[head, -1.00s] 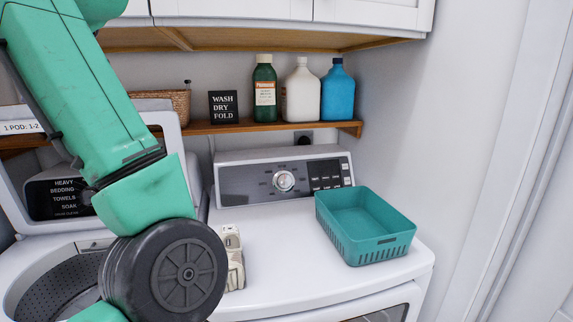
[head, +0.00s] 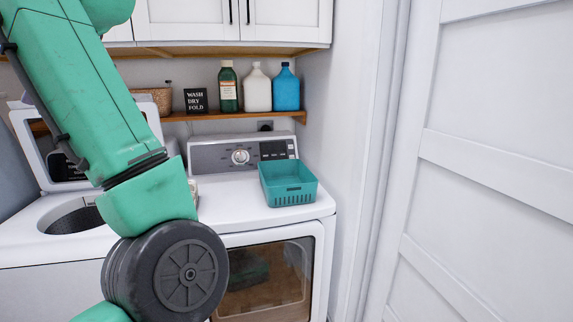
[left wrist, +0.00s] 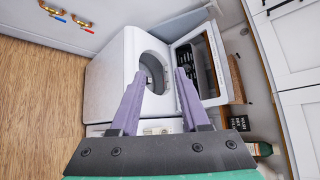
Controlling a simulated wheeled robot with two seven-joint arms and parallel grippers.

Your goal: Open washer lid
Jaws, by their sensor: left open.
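The white washer (head: 40,285) stands at the left in the head view, partly behind my left arm. Its lid (head: 28,150) is raised and leans back, with the drum opening uncovered. In the left wrist view the washer (left wrist: 112,85) shows its round opening, and the upright lid (left wrist: 221,75) is to the right of it. My left gripper (left wrist: 159,74) is open and empty, its two purple fingers pointing toward the washer. Any contact with the lid cannot be made out. The left fingers are out of the head view, and my right gripper is not in view.
The dryer (head: 285,224) stands right of the washer, with a teal basket (head: 290,195) on top. A shelf (head: 200,116) with bottles and a sign is above. A wall and white door (head: 490,170) are at the right. Wood floor (left wrist: 40,90) shows in the left wrist view.

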